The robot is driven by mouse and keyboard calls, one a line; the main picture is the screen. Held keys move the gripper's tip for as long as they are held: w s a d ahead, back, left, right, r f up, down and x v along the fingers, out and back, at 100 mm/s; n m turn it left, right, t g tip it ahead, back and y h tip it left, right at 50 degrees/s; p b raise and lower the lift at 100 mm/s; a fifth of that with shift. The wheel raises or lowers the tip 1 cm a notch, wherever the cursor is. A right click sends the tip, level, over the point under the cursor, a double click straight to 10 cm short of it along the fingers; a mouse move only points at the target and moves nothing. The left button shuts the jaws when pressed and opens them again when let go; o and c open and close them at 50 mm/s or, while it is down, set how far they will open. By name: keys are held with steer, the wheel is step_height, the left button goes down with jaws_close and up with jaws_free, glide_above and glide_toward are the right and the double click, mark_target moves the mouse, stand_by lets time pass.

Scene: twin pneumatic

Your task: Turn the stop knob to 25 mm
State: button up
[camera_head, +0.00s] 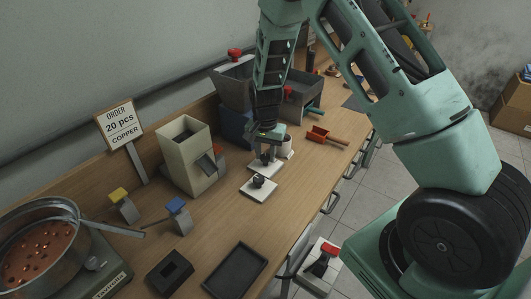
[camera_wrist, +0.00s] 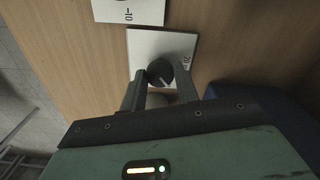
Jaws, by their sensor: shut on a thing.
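A white square plate (camera_wrist: 150,45) with a dark round knob (camera_wrist: 160,73) on it lies on the wooden bench. The knob shows a light pointer line; the markings on the plate are too small to read for sure. My gripper (camera_wrist: 160,78) is shut on this knob, with one finger on each side. In the head view my gripper (camera_head: 266,157) reaches down onto the farther plate (camera_head: 264,169), and its fingers hide most of the knob. A second white plate (camera_head: 248,189) with its own black knob (camera_head: 258,181) lies nearer; its edge also shows in the wrist view (camera_wrist: 128,12).
A beige hopper box (camera_head: 184,150) stands left of the plates. A black tray (camera_head: 236,272) is near the front. The bench is clear between the tray and the nearer plate.

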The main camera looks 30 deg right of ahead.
mark_target(266, 156)
steer(key=shift+m, duration=0.8)
steer(key=o, duration=1)
steer(key=shift+c, duration=0.2)
steer(key=shift+r, duration=0.15)
step_height(266, 156, up, 17)
steer(key=b, duration=0.2)
steer(key=shift+r, duration=0.1)
